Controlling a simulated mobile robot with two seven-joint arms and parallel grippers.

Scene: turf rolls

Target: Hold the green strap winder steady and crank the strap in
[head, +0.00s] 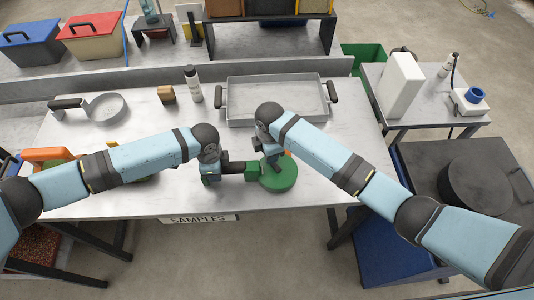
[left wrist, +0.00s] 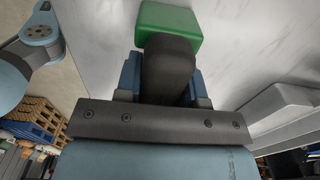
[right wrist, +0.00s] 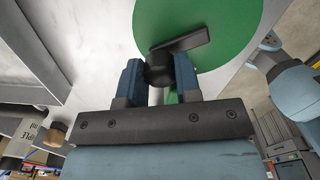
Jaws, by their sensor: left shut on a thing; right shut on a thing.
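The green strap winder (head: 280,178) lies near the front edge of the white table, with a round green disc, a green block at its left and a dark handle. My left gripper (head: 213,172) is shut on that dark handle, which also shows in the left wrist view (left wrist: 168,68) below the green block. My right gripper (head: 270,152) is above the disc, shut on the dark crank knob (right wrist: 160,68). In the right wrist view the crank's flat arm (right wrist: 185,40) lies across the green disc. I cannot make out the strap.
A grey tray (head: 276,100) with dark handles stands behind the winder. A round pan (head: 104,108), a wooden block (head: 166,94) and a white bottle (head: 192,84) are at the back left. An orange item (head: 47,155) is partly behind my left arm.

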